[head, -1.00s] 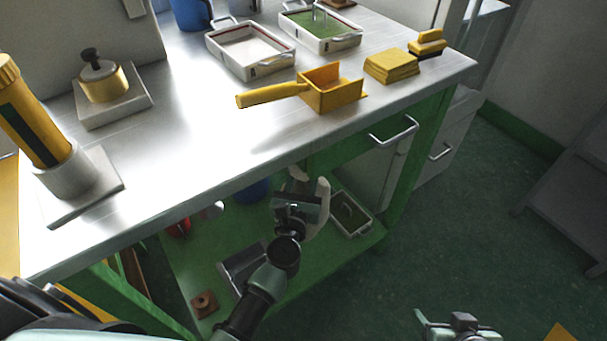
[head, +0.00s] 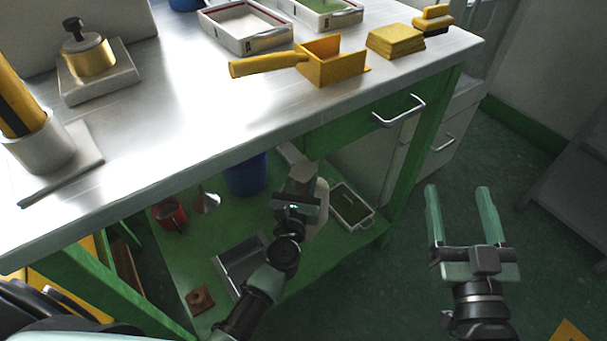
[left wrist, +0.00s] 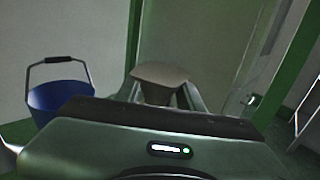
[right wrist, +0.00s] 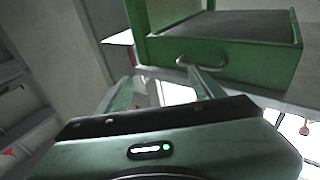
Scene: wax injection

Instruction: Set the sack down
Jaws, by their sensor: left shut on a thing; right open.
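The sack (head: 318,212) is pale beige and sits in my left gripper (head: 302,188), above the green lower shelf (head: 215,235) under the workbench. My arm and gripper cover part of it. In the left wrist view the sack's flat top (left wrist: 160,74) shows between the two fingers, which are shut on it. I cannot tell whether its bottom touches the shelf. My right gripper (head: 460,192) is open and empty, out over the floor to the right of the bench.
On the shelf are a blue bucket (head: 245,176), a red pot (head: 171,215), a grey metal tray (head: 240,262), a small white-rimmed tray (head: 369,222) and a brown block (head: 200,299). The steel benchtop (head: 190,110) overhangs them. A green bench leg (head: 424,150) stands at the right.

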